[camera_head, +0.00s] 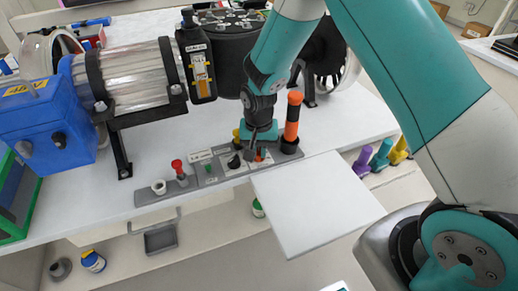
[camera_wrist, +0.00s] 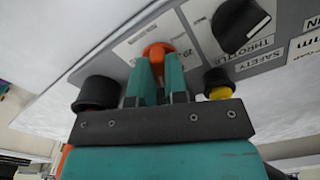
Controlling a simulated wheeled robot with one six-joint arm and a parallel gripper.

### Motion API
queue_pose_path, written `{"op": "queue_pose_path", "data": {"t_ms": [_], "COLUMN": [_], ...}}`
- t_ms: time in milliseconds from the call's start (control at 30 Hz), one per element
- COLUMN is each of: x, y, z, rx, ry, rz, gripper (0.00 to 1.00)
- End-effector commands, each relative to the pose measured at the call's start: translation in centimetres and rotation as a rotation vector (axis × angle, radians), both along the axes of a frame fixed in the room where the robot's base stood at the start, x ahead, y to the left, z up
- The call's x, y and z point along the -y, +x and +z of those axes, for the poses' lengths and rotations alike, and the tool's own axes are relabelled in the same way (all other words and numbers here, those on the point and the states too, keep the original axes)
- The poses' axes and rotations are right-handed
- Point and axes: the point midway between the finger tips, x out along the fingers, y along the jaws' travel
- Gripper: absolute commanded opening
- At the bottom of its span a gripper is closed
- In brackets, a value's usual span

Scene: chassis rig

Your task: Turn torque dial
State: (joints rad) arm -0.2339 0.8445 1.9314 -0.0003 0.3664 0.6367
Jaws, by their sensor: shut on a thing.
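The control panel (camera_head: 207,170) is a grey strip along the front edge of the white bench. An orange-red dial (camera_wrist: 158,49) stands on a white labelled plate and appears to be the torque dial. Its lower part is hidden by my gripper (camera_wrist: 160,75), whose teal fingers are shut on it. In the head view my gripper (camera_head: 258,146) points down at the panel, and only a little of the orange dial (camera_head: 260,155) shows beside it. A black knob (camera_wrist: 240,24) by the THROTTLE label is to the right of the fingers, apart from them.
An orange and black handle (camera_head: 292,118) stands upright right of my gripper. A pale flat board (camera_head: 318,205) projects in front.

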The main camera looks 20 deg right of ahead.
Motion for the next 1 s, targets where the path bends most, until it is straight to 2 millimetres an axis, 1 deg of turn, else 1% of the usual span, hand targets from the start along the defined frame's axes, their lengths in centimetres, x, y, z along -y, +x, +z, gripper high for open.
{"op": "queue_pose_path", "data": {"t_ms": [67, 100, 167, 200, 467, 567, 633, 767, 1000], "x": [0.0, 0.0, 0.0, 0.0, 0.0, 0.0, 0.0, 0.0, 0.0], "y": [0.1, 0.1, 0.1, 0.1, 0.0, 0.1, 0.1, 0.2, 0.2], "z": [0.1, 0.1, 0.1, 0.1, 0.1, 0.5, 1.2, 3.7, 10.0], "rx": [0.004, 0.004, 0.004, 0.003, 0.002, 0.004, 0.004, 0.007, 0.008], "ry": [0.000, -0.001, -0.001, 0.000, 0.000, 0.001, 0.001, 0.001, 0.002], "rz": [0.000, 0.000, 0.000, 0.000, 0.001, 0.001, 0.001, 0.001, 0.001], "gripper": [0.00, 0.16, 0.30, 0.39, 0.39, 0.39, 0.39, 0.39, 0.39]}}
